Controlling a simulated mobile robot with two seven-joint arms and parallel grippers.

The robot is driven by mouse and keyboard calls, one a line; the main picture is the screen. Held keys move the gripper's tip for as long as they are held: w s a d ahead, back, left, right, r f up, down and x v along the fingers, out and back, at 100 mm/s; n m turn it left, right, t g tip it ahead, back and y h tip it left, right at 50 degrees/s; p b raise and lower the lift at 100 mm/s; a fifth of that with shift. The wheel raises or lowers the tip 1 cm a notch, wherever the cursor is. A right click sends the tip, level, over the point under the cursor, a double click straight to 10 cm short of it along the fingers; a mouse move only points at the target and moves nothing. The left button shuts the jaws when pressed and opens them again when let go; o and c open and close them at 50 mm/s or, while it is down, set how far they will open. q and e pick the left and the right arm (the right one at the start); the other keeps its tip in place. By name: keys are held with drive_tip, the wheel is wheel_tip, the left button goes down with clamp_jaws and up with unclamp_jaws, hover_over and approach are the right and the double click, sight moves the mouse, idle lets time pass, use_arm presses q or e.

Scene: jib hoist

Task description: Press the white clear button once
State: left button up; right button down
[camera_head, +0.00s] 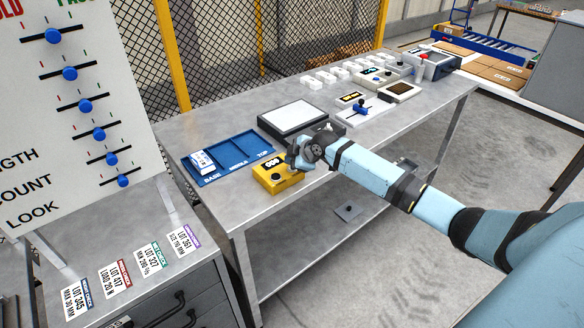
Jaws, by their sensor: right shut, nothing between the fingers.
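A yellow box (265,179) with a dark number display (271,161) sits near the front edge of the metal table. A small dark spot shows on its top face. I cannot make out a white clear button for certain; my gripper covers the box's right side. My right gripper (296,160) is shut and empty. Its tip is at the right side of the yellow box, over or against it; I cannot tell whether it touches. My left gripper is not in view.
A blue tray (233,152) with a white block lies left of the yellow box. A white-topped panel (292,115) lies behind. A slide device with a blue knob (352,133) and several small devices stand farther right. A slider board (70,110) stands at left.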

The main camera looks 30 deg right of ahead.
drive_tip(key=shift+f, duration=0.65)
idle(0.8)
drive_tip(key=shift+r, duration=0.15)
drive_tip(key=shift+r+p, duration=0.55)
drive_tip(key=shift+r, duration=0.2)
wheel_tip(320, 180, up, 5)
drive_tip(key=p, duration=0.4)
idle(0.7)
